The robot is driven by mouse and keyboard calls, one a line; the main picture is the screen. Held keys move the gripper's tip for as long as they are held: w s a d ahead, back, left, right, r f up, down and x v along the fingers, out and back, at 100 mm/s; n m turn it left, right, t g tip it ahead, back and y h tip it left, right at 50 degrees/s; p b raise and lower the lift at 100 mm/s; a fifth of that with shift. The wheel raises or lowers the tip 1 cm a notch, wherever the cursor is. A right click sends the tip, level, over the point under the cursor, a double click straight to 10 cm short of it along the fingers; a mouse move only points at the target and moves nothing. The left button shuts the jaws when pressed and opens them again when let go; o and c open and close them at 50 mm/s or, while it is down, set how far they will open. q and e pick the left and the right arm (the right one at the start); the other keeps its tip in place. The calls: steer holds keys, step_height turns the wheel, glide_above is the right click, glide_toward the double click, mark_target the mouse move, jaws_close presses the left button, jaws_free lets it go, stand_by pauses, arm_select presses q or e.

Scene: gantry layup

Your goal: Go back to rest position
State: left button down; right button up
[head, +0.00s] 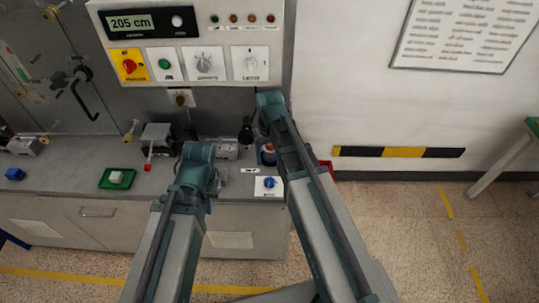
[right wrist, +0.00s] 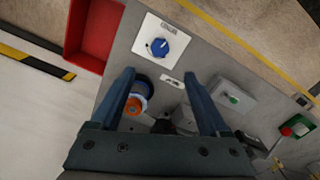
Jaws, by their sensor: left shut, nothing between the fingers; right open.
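My left gripper (head: 198,165) is in front of the grey counter in the head view, at the end of my left arm. Its fingers are mostly hidden behind the wrist; it is shut and empty. My right arm reaches up to the right end of the counter, below the control panel, with its fingers hidden in the head view. In the right wrist view my right gripper (right wrist: 158,74) is open. Its two blue fingers stand apart above the counter, with an orange and blue round part (right wrist: 136,102) visible beside the left finger, apparently not held.
The control panel (head: 190,65) hangs above the counter (head: 75,182). A blue knob (head: 269,183) on a white plate sits near the counter's right end. A red bin (right wrist: 93,35) is beside it. A green tray (head: 117,178) lies left. Floor at right is clear.

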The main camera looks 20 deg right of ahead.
steer(key=s+a+f+n+h+b, duration=0.1)
steer(key=s+a+f+b, duration=0.3)
steer(key=s+a, duration=0.6)
steer(key=s+n, duration=0.1)
steer(key=s, duration=0.3)
steer(key=shift+n, duration=0.3)
